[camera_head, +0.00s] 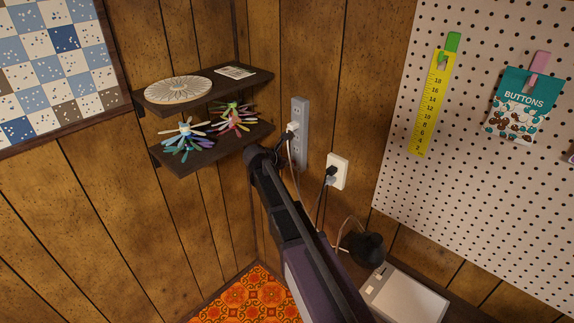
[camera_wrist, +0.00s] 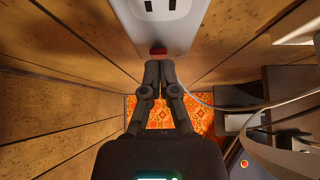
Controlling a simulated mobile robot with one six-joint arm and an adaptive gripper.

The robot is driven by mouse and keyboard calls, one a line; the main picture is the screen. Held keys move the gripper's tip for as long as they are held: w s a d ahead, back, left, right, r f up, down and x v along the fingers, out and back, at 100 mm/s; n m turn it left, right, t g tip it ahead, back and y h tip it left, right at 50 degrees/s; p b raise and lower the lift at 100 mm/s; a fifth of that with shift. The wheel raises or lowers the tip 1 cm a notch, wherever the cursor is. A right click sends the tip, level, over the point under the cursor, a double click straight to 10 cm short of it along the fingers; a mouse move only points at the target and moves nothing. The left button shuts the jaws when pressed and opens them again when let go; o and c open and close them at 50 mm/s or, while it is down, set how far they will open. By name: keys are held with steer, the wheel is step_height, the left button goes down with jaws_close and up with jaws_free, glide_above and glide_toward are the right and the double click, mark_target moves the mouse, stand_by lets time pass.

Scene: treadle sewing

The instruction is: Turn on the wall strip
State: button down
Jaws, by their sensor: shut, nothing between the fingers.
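The wall strip (camera_head: 300,112) is a grey upright power strip on the wood-panelled wall, with a white plug (camera_head: 292,127) in it. In the wrist view, the lower end of the strip (camera_wrist: 165,32) fills the top middle, with outlet slots above. A small red switch (camera_wrist: 158,51) is at its bottom end. My gripper (camera_wrist: 159,68) is shut and empty, its fingertips just below the switch in the picture. I cannot tell whether they touch it, or whether the switch is lit.
A white wall outlet (camera_head: 338,172) with a black plug is right of the strip. Two dark shelves (camera_head: 205,152) with a woven disc and colourful thread bundles are to the left. Cords hang near my arm. A pegboard (camera_head: 480,150) is at right; an orange patterned rug (camera_head: 245,298) lies below.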

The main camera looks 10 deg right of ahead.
steer(key=shift+a, duration=0.1)
stand_by(0.3)
steer(key=shift+r+p, duration=0.85)
steer(key=shift+p, duration=0.1)
steer(key=r+p+v, duration=0.1)
steer(key=p+v, duration=0.7)
steer(key=v, duration=0.5)
steer(key=shift+w+d+p, duration=0.2)
steer(key=shift+d+p, duration=0.1)
stand_by(0.6)
